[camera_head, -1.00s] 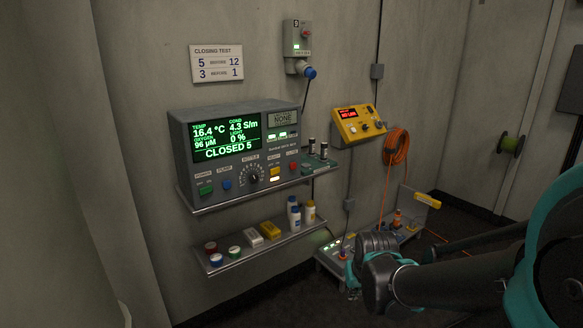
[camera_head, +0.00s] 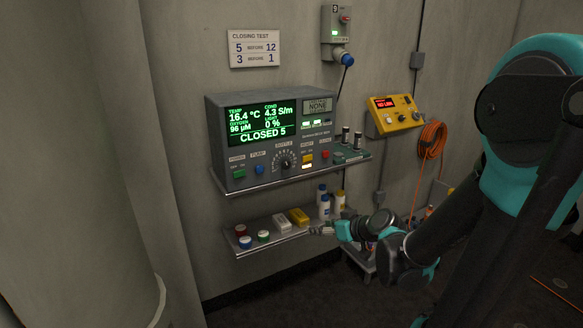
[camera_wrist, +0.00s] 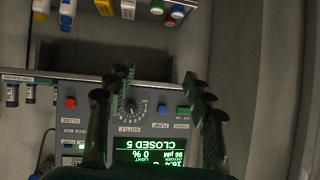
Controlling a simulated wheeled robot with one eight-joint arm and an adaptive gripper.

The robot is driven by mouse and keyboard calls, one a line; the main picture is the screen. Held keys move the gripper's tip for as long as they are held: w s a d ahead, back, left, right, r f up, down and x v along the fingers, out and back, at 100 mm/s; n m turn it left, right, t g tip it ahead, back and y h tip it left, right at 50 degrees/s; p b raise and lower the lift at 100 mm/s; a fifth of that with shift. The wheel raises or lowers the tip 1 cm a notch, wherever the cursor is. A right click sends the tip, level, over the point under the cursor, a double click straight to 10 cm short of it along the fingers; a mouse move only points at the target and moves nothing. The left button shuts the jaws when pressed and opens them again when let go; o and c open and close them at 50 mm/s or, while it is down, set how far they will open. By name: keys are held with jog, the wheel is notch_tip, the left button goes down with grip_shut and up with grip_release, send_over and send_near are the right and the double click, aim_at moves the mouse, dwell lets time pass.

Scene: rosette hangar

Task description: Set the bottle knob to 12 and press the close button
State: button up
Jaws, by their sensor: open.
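The grey console (camera_head: 212,110) stands on the upper shelf; its green screen (camera_head: 262,122) reads CLOSED 5. The bottle knob (camera_head: 286,161) is a dark round dial with a numbered scale; its setting is too small to read. In the wrist view, which is upside down, the knob (camera_wrist: 131,109) shows between the fingers, nearer the left one. The red close button (camera_head: 325,154) is right of the knob; it also shows in the wrist view (camera_wrist: 70,103). My gripper (camera_head: 318,230) is open and empty, by the lower shelf's right end in the head view. Its fingers (camera_wrist: 157,82) appear apart from the console.
The lower shelf (camera_head: 260,247) holds colored jars, boxes and bottles. A sign (camera_head: 254,48) says 5 before 12 and 3 before 1. A yellow instrument box (camera_head: 393,116) and an orange hose coil (camera_head: 432,140) are farther right.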

jog(key=w+a+r+n+t+y, duration=0.2)
jog(key=w+a+r, duration=0.1)
jog(key=w+r, duration=0.2)
jog(key=t, duration=0.4)
send_near(287, 165)
jog(key=x, duration=0.8)
jog(key=shift+w+a, duration=0.1)
jog(key=shift+w, duration=0.2)
jog(key=shift+m, duration=0.3)
jog(key=c, duration=1.2)
